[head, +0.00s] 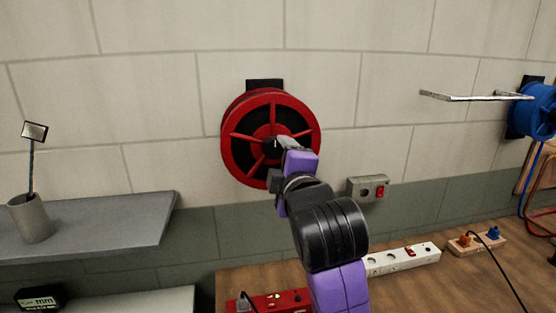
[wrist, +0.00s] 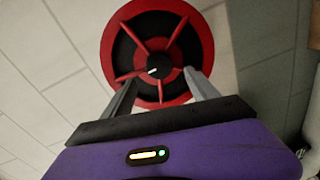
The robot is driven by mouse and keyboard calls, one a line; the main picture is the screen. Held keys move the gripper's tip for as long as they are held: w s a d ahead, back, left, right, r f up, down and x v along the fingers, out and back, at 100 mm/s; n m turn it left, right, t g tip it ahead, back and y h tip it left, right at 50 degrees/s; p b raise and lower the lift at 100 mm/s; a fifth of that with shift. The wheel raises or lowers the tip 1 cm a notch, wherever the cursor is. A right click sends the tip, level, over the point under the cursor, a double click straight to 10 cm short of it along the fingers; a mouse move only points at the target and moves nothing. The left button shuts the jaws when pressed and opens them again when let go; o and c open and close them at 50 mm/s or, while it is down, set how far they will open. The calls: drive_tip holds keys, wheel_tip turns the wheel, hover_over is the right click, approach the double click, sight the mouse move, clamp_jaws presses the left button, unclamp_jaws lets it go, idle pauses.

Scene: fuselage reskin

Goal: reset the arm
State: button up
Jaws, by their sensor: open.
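My arm, purple and black, reaches up from the bottom of the head view toward a red wheel-shaped reel (head: 236,152) on the wall. My gripper (head: 276,145) is in front of the reel's hub in that view. In the wrist view my gripper (wrist: 163,92) is open, its two grey fingers spread apart in front of the lower part of the reel (wrist: 205,45). The black hub knob (wrist: 152,70) with a white mark shows just beyond and between the fingertips. Nothing is seen held. I cannot tell whether the fingers touch the reel.
A grey shelf (head: 110,222) with a cup (head: 30,218) is at left. A switch box (head: 368,189) is right of my arm. A wooden bench (head: 470,275) carries a white power strip (head: 400,259) and a red one (head: 270,302). A metal bar (head: 470,97) and blue reel (head: 535,110) are at right.

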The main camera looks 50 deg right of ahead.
drive_tip(key=shift+v, duration=0.95)
drive_tip(key=shift+w, duration=0.1)
wheel_tip(320, 180, up, 5)
drive_tip(key=a+m+t, duration=0.3)
drive_tip(key=t, duration=0.1)
drive_tip(key=s+a+f+m+t+y+b, duration=0.1)
drive_tip(key=s+a+f+m+y, duration=0.15)
drive_tip(key=a+f, duration=0.4)
drive_tip(key=s+a+f+m+t+y+b, duration=0.1)
drive_tip(key=s+a+f+t+y, duration=0.15)
drive_tip(key=f, duration=0.65)
drive_tip(key=s+a+f+m+g+y+b, duration=0.1)
drive_tip(key=s+a+f+g+y+b, duration=0.1)
drive_tip(key=s+f, duration=1)
drive_tip(key=s+a+f+m+g+y+b, duration=0.1)
drive_tip(key=s+a+f+g, duration=0.4)
drive_tip(key=s+f, duration=0.7)
drive_tip(key=s+a+y, duration=0.1)
drive_tip(key=s, duration=0.3)
drive_tip(key=shift+m+y+b, duration=0.3)
drive_tip(key=shift+m+b, duration=0.05)
drive_tip(key=shift+b, duration=0.05)
